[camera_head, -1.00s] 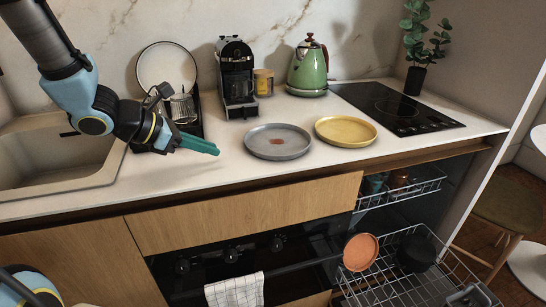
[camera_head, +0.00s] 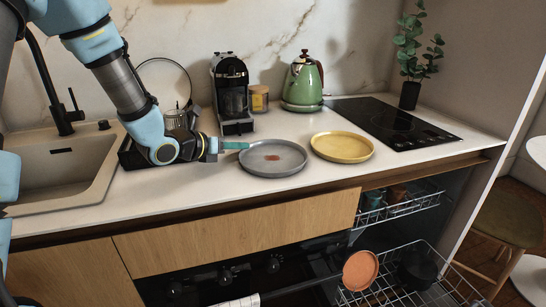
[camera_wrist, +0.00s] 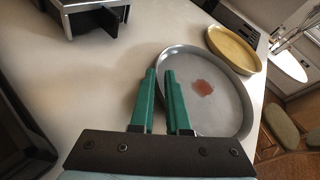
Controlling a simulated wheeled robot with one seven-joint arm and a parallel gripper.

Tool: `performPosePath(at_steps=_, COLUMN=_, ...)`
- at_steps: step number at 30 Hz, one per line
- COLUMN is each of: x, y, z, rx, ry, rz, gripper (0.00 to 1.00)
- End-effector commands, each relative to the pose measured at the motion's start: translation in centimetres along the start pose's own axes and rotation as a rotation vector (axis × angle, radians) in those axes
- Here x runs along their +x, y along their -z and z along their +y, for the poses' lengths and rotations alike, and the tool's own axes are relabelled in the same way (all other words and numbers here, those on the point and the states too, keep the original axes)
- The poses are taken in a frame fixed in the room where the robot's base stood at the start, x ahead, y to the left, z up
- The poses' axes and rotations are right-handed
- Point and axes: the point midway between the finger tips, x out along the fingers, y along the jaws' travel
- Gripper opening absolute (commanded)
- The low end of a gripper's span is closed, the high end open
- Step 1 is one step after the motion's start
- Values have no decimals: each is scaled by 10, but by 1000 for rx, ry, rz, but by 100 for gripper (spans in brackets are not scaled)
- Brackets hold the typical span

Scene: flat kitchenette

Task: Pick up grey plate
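The grey plate (camera_head: 285,162) lies on the counter and has a reddish-brown patch in its middle. It also shows in the wrist view (camera_wrist: 226,108), just beyond and to the right of my fingers. My gripper (camera_head: 243,145) reaches in from the left to the plate's left rim. In the wrist view my green fingers (camera_wrist: 159,72) have a narrow gap between them, with the plate's near rim showing at the gap. I cannot tell whether they touch the rim. The right finger hides part of the plate's edge.
A yellow plate (camera_head: 342,147) lies to the right of the grey plate. A coffee machine (camera_head: 231,93), a jar (camera_head: 259,98) and a green kettle (camera_head: 302,82) stand behind. The hob (camera_head: 395,123) is at right, the sink (camera_head: 60,170) at left. Below, the dishwasher racks (camera_head: 405,285) are out.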

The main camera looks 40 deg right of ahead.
Motion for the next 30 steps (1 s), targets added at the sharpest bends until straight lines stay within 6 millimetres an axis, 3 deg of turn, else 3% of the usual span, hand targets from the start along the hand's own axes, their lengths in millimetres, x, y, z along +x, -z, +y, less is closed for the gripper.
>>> performPosePath(at_steps=6, x=31, y=-6, z=-1, rx=-1, ry=3, rz=2, gripper=14)
performPosePath(at_steps=10, x=40, y=-5, z=0, rx=-1, ry=1, rz=1, gripper=14)
performPosePath(at_steps=17, x=41, y=-4, z=1, rx=0, ry=1, rz=1, gripper=14)
performPosePath(at_steps=21, x=41, y=-4, z=1, rx=0, ry=1, rz=1, gripper=0)
performPosePath(at_steps=30, x=41, y=-4, z=1, rx=-1, ry=1, rz=2, gripper=0)
